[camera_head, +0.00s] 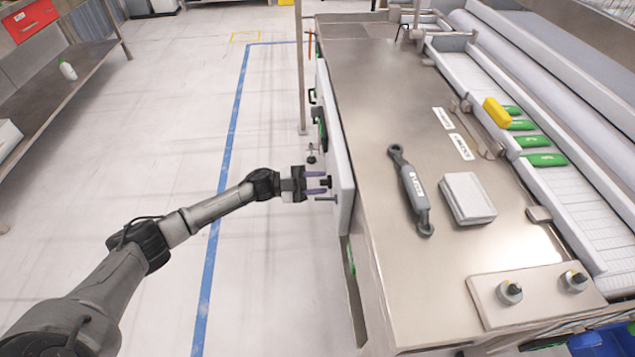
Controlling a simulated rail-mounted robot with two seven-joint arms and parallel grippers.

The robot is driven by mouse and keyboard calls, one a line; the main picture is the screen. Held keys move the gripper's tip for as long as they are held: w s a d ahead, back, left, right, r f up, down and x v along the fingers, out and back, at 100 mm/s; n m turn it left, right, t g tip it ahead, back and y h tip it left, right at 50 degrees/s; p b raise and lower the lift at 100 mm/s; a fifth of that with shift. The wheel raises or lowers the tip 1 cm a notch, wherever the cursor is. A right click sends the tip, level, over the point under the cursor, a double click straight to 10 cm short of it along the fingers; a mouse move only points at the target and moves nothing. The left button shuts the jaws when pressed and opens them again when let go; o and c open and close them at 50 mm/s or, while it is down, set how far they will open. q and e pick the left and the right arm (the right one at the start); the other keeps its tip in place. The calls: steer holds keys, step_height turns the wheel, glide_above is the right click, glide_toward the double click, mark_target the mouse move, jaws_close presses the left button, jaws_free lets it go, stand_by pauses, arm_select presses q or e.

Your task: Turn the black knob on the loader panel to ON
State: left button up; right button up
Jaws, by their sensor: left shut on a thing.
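The loader panel (341,160) is the pale upright plate on the left side of the steel bench, seen nearly edge-on. The black knob (326,182) sticks out from its face toward the left. My left gripper (318,183) comes in level from the left, its two purple fingers on either side of the knob and shut on it. The knob's marking and the panel's lettering face away from view, so I cannot tell which setting it points to. My right gripper is out of view.
A thin pin or lever (326,198) sticks out just below the gripper. A thin upright post (300,70) stands behind.

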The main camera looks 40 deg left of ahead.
arm_select(q)
steer(key=shift+m, duration=0.3)
steer(key=shift+r, duration=0.1)
steer(key=o, duration=0.6)
steer(key=p+v, duration=0.2)
steer(key=v, duration=1.2)
steer(key=shift+w+d, duration=0.1)
